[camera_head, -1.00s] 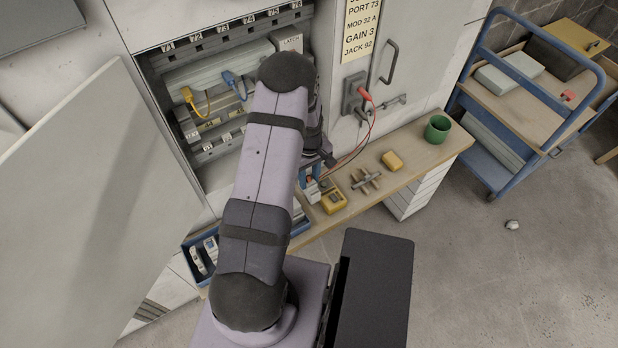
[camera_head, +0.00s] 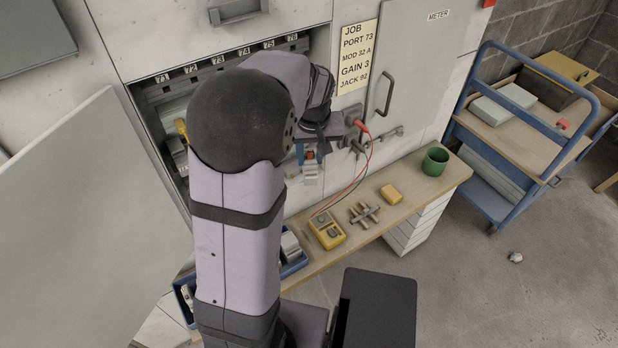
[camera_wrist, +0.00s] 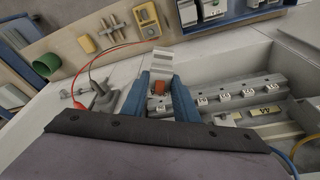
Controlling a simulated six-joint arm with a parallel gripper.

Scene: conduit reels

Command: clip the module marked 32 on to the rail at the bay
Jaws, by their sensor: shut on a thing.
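My gripper (camera_head: 308,152) has blue fingers and hangs in front of the cabinet's right side, above the bench. It is shut on a pale module (camera_head: 311,172) with an orange-red part; in the wrist view the module (camera_wrist: 155,58) sits between the fingertips (camera_wrist: 160,92). No marking on it is readable. The numbered rail strip (camera_head: 230,62), labelled 71 to 76, shows in the head view; my arm hides most of the cabinet inside below it. In the wrist view rails with small white number tags (camera_wrist: 225,97) lie right of the fingers, apart from the module.
A card (camera_head: 358,57) reads PORT 73, MOD 32 A, GAIN 3, JACK 92. A red-plugged lead (camera_head: 362,127) runs to the yellow meter (camera_head: 327,231). The bench also holds a yellow block (camera_head: 391,194), green cup (camera_head: 435,162) and blue module tray (camera_head: 296,266). The open cabinet door (camera_head: 85,215) stands left.

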